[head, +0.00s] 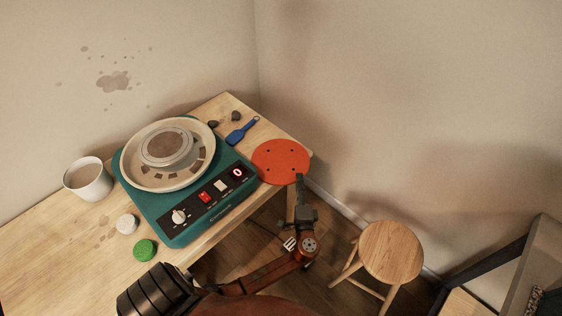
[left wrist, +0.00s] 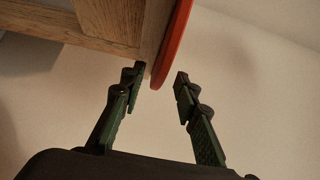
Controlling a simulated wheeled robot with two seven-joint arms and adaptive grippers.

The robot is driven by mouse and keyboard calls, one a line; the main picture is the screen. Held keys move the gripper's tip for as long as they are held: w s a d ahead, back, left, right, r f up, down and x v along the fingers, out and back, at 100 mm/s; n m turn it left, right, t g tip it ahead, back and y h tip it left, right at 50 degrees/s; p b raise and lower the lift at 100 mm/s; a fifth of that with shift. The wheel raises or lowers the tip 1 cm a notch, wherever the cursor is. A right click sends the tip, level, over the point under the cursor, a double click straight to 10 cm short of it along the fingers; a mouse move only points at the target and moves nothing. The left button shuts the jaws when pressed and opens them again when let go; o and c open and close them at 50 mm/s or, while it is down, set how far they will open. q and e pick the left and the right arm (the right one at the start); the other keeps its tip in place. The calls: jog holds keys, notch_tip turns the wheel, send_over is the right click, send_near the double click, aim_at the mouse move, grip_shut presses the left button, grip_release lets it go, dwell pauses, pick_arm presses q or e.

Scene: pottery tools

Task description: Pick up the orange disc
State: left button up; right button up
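The orange disc (head: 280,161) lies flat at the table's right corner and overhangs its edge a little; it has a few small dark holes. My left gripper (head: 299,180) is at the disc's near right rim, just off the table edge. In the left wrist view the disc (left wrist: 172,42) shows edge-on, with its rim reaching between the two fingertips. The left gripper (left wrist: 161,78) is open there, with a gap visible on the right of the rim; contact on the left side is unclear. My right gripper is not in view.
The wooden table (head: 50,240) holds a teal pottery wheel (head: 220,215), white mug (head: 88,179), green lid (head: 145,250), white lid (head: 127,224), blue tool (head: 242,130) and dark lumps (head: 235,116). A wooden stool (head: 391,252) stands right of the table. Walls rise behind.

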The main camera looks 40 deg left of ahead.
pick_arm(q)
jog(key=shift+x, duration=0.9)
grip_shut()
